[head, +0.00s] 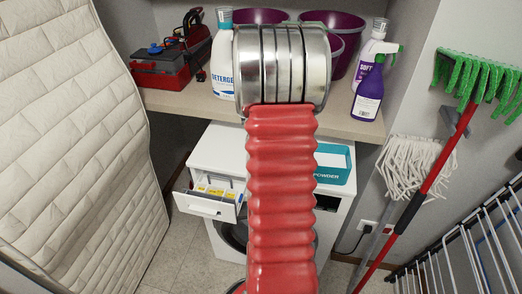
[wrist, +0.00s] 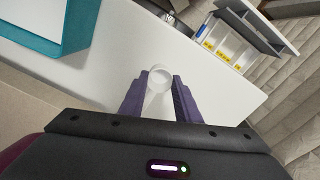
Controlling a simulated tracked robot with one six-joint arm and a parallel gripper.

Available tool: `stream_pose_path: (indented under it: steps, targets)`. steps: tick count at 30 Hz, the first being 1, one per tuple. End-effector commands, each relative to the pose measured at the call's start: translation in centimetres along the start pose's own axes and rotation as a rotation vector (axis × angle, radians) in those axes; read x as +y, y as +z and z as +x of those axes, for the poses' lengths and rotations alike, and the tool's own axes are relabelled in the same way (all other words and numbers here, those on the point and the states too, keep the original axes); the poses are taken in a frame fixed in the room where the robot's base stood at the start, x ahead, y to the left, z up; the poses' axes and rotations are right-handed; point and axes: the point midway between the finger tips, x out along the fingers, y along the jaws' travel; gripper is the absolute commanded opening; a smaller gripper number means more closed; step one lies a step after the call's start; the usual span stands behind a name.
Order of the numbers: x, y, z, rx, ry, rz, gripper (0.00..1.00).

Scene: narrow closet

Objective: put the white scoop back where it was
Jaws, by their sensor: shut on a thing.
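The white scoop (wrist: 160,79) shows in the wrist view between the two purple fingers of my gripper (wrist: 152,88), which is shut on it. Its round bowl points away from the gripper, over the white washing machine top (wrist: 108,62). How far it is above that top I cannot tell. In the head view my red arm hides the gripper and the scoop. The teal powder box (head: 336,164) stands on the right of the machine top (head: 214,150); its edge shows in the wrist view (wrist: 32,28), upper left.
The detergent drawer (head: 207,203) is pulled out at the machine's front left. A shelf (head: 178,103) above holds a red toolbox (head: 160,72), a detergent bottle (head: 222,62), a purple spray bottle (head: 368,96) and purple tubs (head: 345,48). A mattress stands left; mop, broom and rack stand right.

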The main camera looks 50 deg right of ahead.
Motion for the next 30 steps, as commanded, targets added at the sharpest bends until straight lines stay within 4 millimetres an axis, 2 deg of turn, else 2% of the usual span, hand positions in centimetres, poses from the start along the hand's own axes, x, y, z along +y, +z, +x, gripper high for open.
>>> stream_pose_path:
  steps: [3,7,19,20,27,30]
  targets:
    - [0.0,0.1,1.9,-0.004,0.000,0.000,0.08]
    - [-0.1,0.1,3.2,-0.002,0.000,0.000,0.08]
    - [-0.1,0.1,3.6,-0.002,0.000,-0.001,0.08]
    - [-0.1,0.1,3.6,-0.001,0.000,-0.001,0.30]
    - [-0.1,0.1,3.6,-0.001,0.000,-0.001,0.47]
    - [-0.1,0.1,3.5,-0.001,0.000,-0.001,0.48]
